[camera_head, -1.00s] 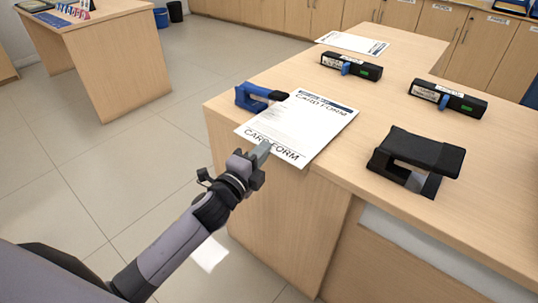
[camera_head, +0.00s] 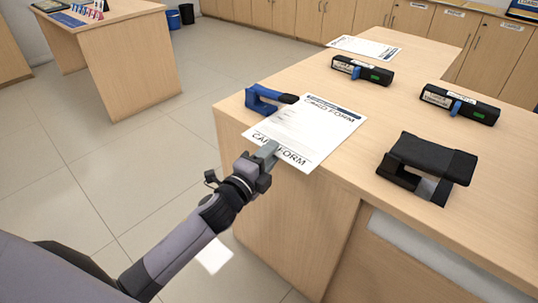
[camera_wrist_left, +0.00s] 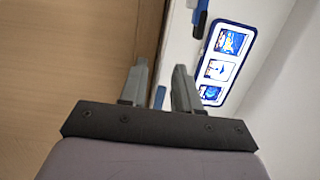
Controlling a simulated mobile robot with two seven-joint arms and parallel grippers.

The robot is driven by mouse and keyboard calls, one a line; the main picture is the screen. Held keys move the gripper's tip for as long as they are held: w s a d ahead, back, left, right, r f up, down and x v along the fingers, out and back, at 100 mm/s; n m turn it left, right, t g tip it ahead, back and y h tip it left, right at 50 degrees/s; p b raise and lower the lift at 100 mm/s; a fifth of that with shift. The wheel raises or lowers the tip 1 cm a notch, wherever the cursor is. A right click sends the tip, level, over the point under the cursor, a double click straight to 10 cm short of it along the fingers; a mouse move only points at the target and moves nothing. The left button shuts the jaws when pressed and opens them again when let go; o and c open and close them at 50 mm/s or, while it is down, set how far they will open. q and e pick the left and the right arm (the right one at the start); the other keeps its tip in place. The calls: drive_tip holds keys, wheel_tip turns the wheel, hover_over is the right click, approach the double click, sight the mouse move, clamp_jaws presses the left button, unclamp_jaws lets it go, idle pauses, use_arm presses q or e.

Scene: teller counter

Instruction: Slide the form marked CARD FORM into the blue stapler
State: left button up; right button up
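The form marked CARD FORM (camera_head: 315,125) is a white sheet lying flat on the counter's left corner, its near edge at the counter's front edge. The blue stapler (camera_head: 262,98) with a dark part stands at the form's far left corner. Whether the form's edge is inside it, I cannot tell. My left gripper (camera_head: 270,150) is at the form's near edge, with a grey finger over the printed title there. In the left wrist view its two fingers (camera_wrist_left: 160,80) are apart. Whether the sheet passes between them is not clear. My right gripper is out of view.
A black device (camera_head: 428,165) stands to the right of the form. Another form (camera_head: 363,47) lies at the far edge. A wooden desk (camera_head: 130,60) stands at the left.

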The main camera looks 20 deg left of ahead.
use_arm(q)
drive_tip(key=shift+s, duration=0.1)
drive_tip(key=s+a, duration=0.1)
drive_tip(key=s, duration=0.6)
drive_tip(key=shift+a, duration=0.15)
drive_tip(key=s+d+f+n+g+p, duration=0.1)
drive_tip(key=s+d+f+n+g, duration=0.2)
drive_tip(key=s+f+n+g, duration=1)
drive_tip(key=s+a+r+n+t+y+p, duration=0.1)
drive_tip(key=s+r+n+t+p, duration=0.3)
drive_tip(key=r+p, duration=0.5)
drive_tip(key=s+a+t+p, duration=0.1)
drive_tip(key=s+p, duration=0.1)
drive_tip(key=p, duration=0.3)
drive_tip(key=shift+n+t+p, duration=0.3)
